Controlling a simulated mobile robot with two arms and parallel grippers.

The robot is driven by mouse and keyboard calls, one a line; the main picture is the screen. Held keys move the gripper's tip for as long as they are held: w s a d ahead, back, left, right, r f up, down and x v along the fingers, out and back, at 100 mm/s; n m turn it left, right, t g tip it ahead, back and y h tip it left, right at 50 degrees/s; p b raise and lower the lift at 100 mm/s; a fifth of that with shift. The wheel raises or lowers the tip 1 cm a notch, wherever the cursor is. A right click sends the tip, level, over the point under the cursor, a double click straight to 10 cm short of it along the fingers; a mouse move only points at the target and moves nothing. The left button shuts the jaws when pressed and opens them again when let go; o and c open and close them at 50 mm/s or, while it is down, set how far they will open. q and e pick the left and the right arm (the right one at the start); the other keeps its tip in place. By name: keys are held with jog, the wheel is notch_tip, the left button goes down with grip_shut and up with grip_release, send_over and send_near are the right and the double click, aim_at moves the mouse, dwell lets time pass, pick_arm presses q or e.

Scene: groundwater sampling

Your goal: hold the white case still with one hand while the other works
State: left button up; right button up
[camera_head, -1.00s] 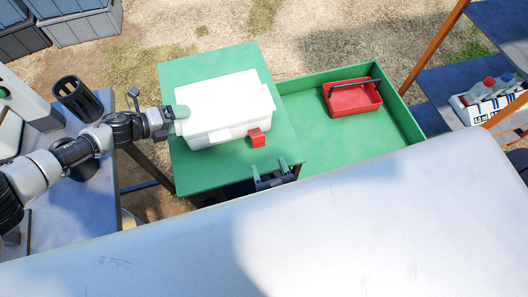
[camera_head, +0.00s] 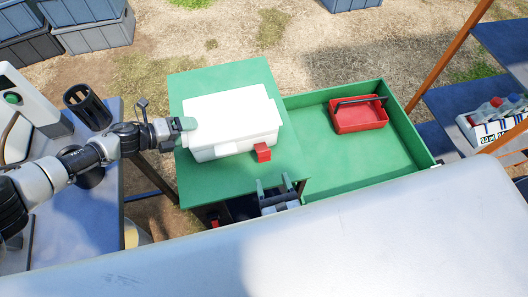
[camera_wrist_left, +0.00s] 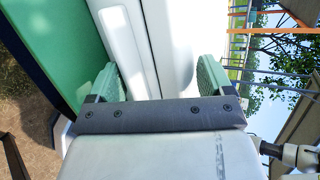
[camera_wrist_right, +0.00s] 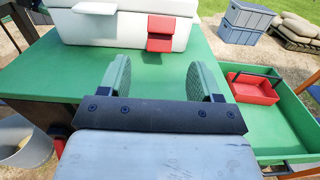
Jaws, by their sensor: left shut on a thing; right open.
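The white case (camera_head: 225,112) stands closed on a green table, and it also shows in the left wrist view (camera_wrist_left: 172,40) and the right wrist view (camera_wrist_right: 190,40). A red latch (camera_head: 263,152) sticks out from its front, toward the right; the right wrist view shows it too (camera_wrist_right: 160,36). My left gripper (camera_head: 184,124) is shut on the left end of the case, its fingers on either side of the white wall. My right gripper (camera_wrist_right: 161,78) is open and empty near the table's front edge, in front of the case and apart from the latch.
A green tray (camera_head: 408,118) adjoins the table on the right and holds a red carrier (camera_head: 358,115) with a dark handle. A bottle rack (camera_head: 495,122) stands on shelving at the far right. A black cup (camera_head: 87,106) stands at left.

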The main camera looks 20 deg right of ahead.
aim_at(263, 151)
jog(key=w, duration=1)
jog(key=shift+w, duration=0.1)
